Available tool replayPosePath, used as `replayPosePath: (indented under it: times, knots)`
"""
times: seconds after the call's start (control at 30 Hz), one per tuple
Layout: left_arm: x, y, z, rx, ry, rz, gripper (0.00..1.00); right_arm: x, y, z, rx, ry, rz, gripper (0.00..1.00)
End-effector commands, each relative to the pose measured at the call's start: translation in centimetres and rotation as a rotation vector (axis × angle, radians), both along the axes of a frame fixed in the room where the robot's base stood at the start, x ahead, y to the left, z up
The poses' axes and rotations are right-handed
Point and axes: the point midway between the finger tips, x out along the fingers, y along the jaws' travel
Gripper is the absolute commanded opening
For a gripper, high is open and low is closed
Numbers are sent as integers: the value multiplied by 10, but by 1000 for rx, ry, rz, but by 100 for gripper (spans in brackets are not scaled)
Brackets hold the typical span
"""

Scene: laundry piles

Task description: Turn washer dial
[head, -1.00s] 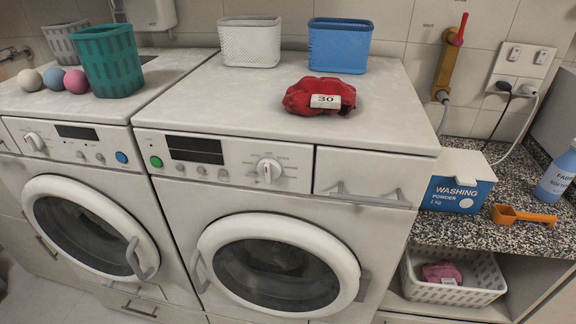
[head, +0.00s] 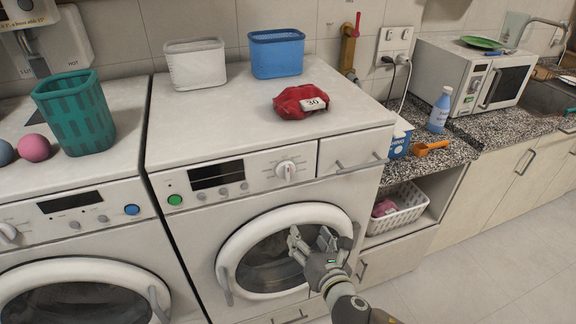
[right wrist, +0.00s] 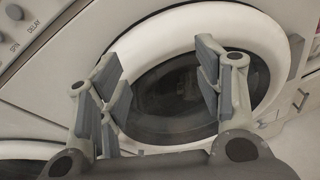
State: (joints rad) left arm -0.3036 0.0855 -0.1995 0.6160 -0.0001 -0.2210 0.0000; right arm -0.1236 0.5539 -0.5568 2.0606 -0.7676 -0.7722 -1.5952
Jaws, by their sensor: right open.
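The right-hand washer (head: 215,210) has a white round dial (head: 287,171) on its front panel, to the right of the dark display and the green button. The left washer's dial (head: 8,233) shows at the left edge of the head view. My right gripper (head: 313,240) is open and empty in front of the right-hand washer's round door (head: 265,265), below and a little right of its dial. In the right wrist view the open fingers (right wrist: 155,85) point at the door. That washer's dial is not visible there. My left gripper is not in view.
A red cloth bundle labelled 30 (head: 301,101), a white basket (head: 195,64) and a blue basket (head: 277,54) sit on the right-hand washer. A drawer handle (head: 361,163) sticks out right of the dial. Open floor (head: 450,270) lies to the right.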

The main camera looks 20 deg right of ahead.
Motion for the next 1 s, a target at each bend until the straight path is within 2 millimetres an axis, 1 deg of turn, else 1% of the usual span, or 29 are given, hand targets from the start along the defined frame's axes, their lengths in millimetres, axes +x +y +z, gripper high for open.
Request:
replayPosePath:
  times: [0.03,0.1,0.2,0.3,0.37,0.47,0.6,0.8,1.0]
  knots:
    - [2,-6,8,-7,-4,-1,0,-3,7,39,-71,-58,31,61]
    - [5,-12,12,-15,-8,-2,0,-9,14,75,-162,-123,59,61]
    - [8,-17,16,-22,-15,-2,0,-18,20,113,-253,-191,78,61]
    - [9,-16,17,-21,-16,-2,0,-23,23,133,-304,-228,87,61]
    - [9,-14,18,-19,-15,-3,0,-23,24,138,-317,-239,88,61]
    - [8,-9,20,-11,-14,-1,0,-15,24,141,-325,-242,88,61]
    - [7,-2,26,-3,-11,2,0,7,24,142,-323,-243,86,61]
    - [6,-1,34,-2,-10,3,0,44,26,141,-321,-241,86,61]
    - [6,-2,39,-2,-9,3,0,71,27,140,-320,-241,87,61]
